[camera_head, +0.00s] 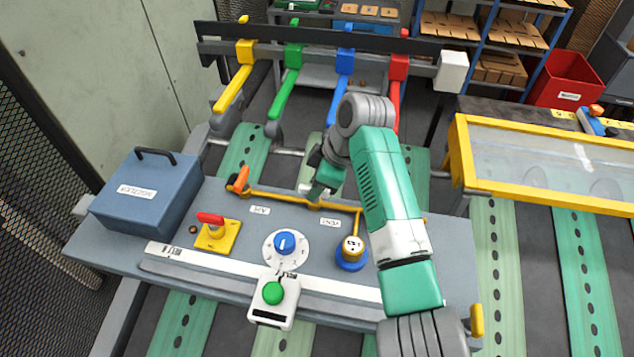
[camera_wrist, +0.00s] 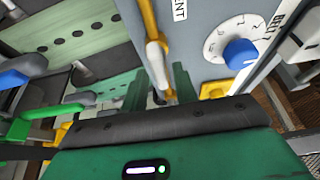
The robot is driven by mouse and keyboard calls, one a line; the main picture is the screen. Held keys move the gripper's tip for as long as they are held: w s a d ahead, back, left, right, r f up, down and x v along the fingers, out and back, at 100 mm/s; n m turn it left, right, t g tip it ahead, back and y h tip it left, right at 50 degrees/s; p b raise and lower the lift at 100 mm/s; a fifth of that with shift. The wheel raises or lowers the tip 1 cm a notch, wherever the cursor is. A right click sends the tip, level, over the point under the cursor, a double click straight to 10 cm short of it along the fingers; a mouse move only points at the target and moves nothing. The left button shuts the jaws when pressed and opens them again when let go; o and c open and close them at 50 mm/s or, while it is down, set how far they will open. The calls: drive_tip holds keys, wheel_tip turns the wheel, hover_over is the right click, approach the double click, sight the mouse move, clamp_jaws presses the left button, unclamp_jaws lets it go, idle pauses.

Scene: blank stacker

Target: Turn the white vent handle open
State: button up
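The white vent handle (camera_wrist: 157,62) shows in the wrist view as a pale lever on a yellow pipe, beside a label ending in "ENT". In the head view my gripper and arm hide most of it, by the VENT label (camera_head: 330,222). My gripper (camera_wrist: 160,88) is open, with its two green fingers apart and the lower end of the handle appearing between them. I cannot tell whether they touch it. In the head view my gripper (camera_head: 317,191) is low over the panel's back edge.
The yellow pipe (camera_head: 287,198) runs along the panel, with an orange lever (camera_head: 239,179) at its left. A blue-grey box (camera_head: 143,197) is at left.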

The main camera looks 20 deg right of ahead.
drive_tip(key=shift+o, duration=0.2)
drive_tip(key=v, duration=0.7)
drive_tip(key=shift+r, duration=0.4)
drive_tip(key=shift+s, duration=0.1)
